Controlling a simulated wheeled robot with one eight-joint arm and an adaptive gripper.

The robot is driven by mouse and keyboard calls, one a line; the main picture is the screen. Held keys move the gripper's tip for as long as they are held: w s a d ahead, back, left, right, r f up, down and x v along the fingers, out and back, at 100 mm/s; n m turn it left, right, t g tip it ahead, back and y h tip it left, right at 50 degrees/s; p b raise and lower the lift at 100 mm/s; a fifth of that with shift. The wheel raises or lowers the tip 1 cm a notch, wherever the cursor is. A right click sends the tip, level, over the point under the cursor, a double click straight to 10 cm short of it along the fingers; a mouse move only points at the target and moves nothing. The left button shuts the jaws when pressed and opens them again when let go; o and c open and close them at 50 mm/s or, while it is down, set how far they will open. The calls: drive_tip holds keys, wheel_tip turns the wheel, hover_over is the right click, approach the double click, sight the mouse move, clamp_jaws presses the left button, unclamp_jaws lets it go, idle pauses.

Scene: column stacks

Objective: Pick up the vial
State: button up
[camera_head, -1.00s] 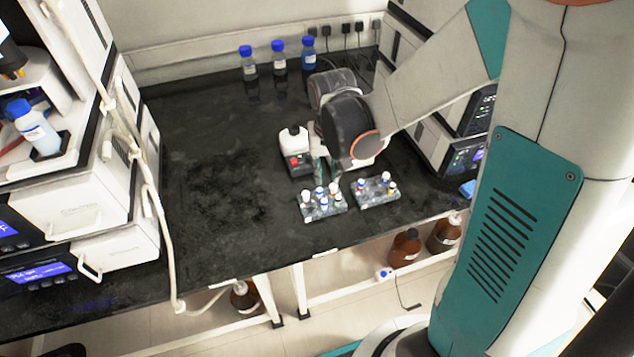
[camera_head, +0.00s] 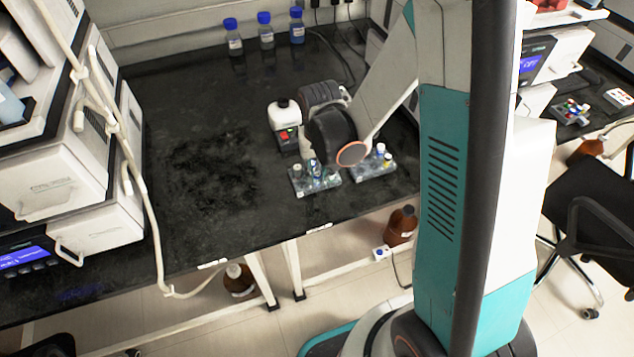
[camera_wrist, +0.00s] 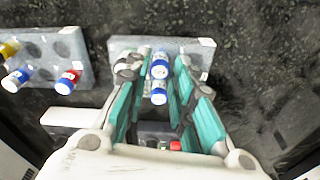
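My gripper (camera_wrist: 161,88) points down over a grey vial rack (camera_wrist: 205,50); its teal fingers stand apart. Between them, in the wrist view, are a blue-capped vial (camera_wrist: 160,66) and another blue cap (camera_wrist: 158,93) just below it. Gaps show between the fingers and these vials. A pale round cap or vial lies close by the left finger, partly hidden. In the head view this rack (camera_head: 300,187) is the left one, and my wrist covers most of the gripper. A second rack (camera_wrist: 92,76) with yellow, blue and red-capped vials is at left in the wrist view.
Blue-capped bottles (camera_head: 266,32) are at the back. White instruments (camera_head: 85,190) line the left side. The bench middle (camera_head: 205,170) is clear.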

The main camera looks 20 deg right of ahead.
sight(317, 174)
drive_tip(key=shift+w+f, duration=0.1)
drive_tip(key=shift+f, duration=0.65)
drive_tip(key=shift+r, duration=0.1)
drive_tip(key=shift+c, duration=0.3)
drive_tip(key=c, duration=0.4)
drive_tip(key=shift+r, duration=0.1)
wheel_tip(317, 174, up, 20)
drive_tip(key=p, duration=0.7)
clamp_jaws()
